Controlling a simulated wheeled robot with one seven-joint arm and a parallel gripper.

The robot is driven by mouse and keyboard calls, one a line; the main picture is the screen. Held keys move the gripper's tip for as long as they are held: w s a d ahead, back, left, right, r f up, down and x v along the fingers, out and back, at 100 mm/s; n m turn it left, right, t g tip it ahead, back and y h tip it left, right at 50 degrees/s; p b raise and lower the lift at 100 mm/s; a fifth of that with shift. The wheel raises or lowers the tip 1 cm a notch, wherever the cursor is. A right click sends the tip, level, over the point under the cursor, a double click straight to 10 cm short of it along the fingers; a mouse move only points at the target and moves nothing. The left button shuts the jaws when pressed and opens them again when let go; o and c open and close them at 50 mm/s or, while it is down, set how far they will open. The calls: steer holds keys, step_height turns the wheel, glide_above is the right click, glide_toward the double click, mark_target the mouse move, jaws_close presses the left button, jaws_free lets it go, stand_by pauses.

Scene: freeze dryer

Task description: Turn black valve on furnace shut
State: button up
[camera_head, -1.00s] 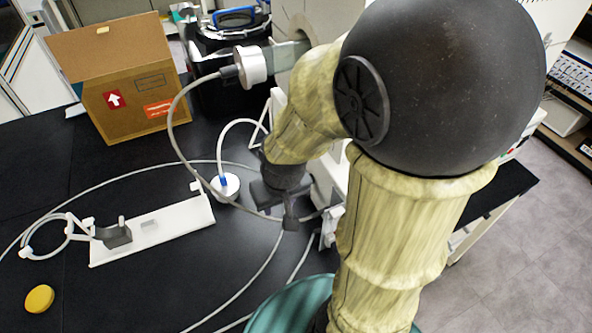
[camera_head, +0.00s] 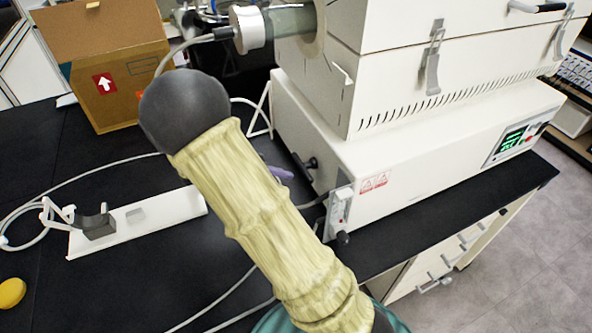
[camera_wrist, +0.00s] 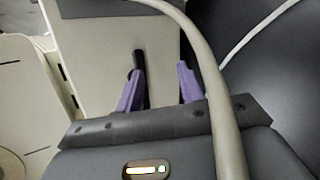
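The white furnace (camera_head: 400,165) stands at the right of the bench, with a tube end at its upper left. A small black valve (camera_head: 312,163) sticks out of its left side face in the head view. In the wrist view the black valve (camera_wrist: 138,62) shows at the tip of the left purple finger and along that finger's inner side; I cannot tell whether they touch. My gripper (camera_wrist: 162,70) is open, with a clear gap between its fingers. In the head view, my arm hides most of the gripper; a purple finger (camera_head: 280,173) shows just left of the valve.
A pale hose (camera_wrist: 214,80) crosses the right of the wrist view, in front of my gripper. A white switch block (camera_head: 341,205) sits at the furnace's lower front corner. A white stand (camera_head: 150,218), cardboard box (camera_head: 110,65) and yellow cap (camera_head: 11,292) are at left.

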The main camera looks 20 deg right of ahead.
mark_target(294, 159)
steer(key=w+a+t+h+b, duration=0.2)
steer(key=w+a+h, duration=0.2)
steer(key=w+h, duration=0.2)
steer(key=shift+w+a+f+m+t, duration=0.2)
steer(key=shift+f+m+t, duration=0.1)
steer(key=shift+t, duration=0.1)
steer(key=d, duration=1.2)
jaws_close()
